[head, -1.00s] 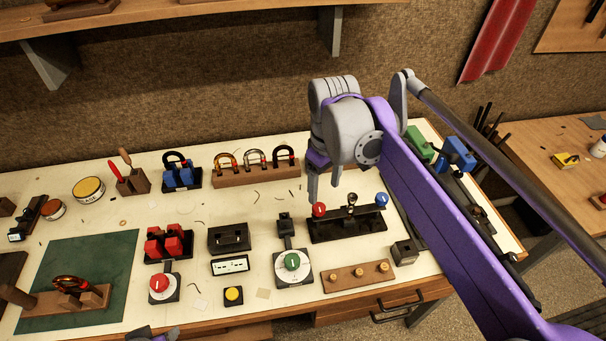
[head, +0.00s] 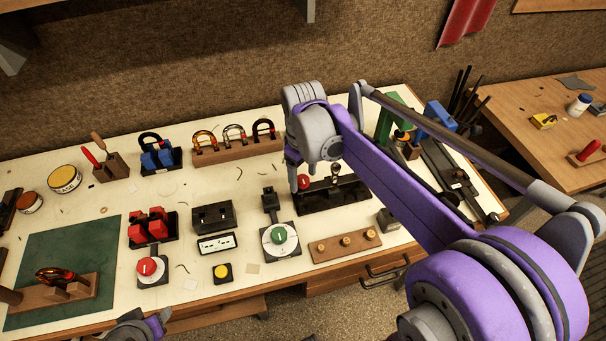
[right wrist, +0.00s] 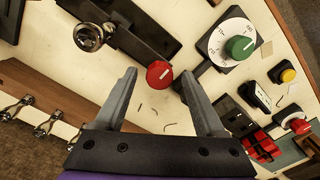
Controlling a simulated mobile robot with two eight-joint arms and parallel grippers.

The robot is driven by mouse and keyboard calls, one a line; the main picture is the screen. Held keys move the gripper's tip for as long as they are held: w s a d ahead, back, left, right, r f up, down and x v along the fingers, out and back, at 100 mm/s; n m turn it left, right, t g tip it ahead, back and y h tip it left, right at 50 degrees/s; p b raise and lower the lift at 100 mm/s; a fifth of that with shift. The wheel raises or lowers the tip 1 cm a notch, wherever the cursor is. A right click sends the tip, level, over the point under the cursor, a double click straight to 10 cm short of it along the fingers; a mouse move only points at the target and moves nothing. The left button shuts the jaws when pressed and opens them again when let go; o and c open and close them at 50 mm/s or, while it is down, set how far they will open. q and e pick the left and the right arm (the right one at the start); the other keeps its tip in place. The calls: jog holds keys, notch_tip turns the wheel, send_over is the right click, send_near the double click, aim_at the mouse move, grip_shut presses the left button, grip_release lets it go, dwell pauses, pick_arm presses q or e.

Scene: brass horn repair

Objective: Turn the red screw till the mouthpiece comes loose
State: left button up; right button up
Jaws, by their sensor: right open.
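The red screw (head: 303,182) is a round red knob at the left end of a black puller bar (head: 318,200). In the right wrist view the red screw (right wrist: 159,75) has a pale mark on its top. The silver mouthpiece (head: 335,172) stands upright in the bar, and its round rim (right wrist: 89,37) shows in the right wrist view. My right gripper (head: 293,174) is open and empty. Its fingertips are on either side of the red screw with visible gaps, and contact does not show. Part of my left gripper (head: 148,326) is at the bottom edge; its jaws are unclear.
A dial with a green knob (head: 278,236) and a wooden block with brass pegs (head: 345,245) stand in front of the puller. A rack of horn parts (head: 238,147) is behind left. Red blocks (head: 150,226) and a green mat (head: 60,255) lie left.

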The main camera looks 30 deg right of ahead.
grip_shut()
dwell(0.4)
jog(key=shift+m, duration=0.3)
jog(key=m, duration=0.4)
jog(key=shift+m, duration=0.3)
jog(key=m, duration=0.5)
jog(key=shift+b, duration=0.3)
jog(key=m, duration=0.5)
jog(key=shift+w+m, duration=0.1)
jog(key=shift+m, duration=0.3)
jog(key=m, duration=0.5)
jog(key=shift+m, duration=0.3)
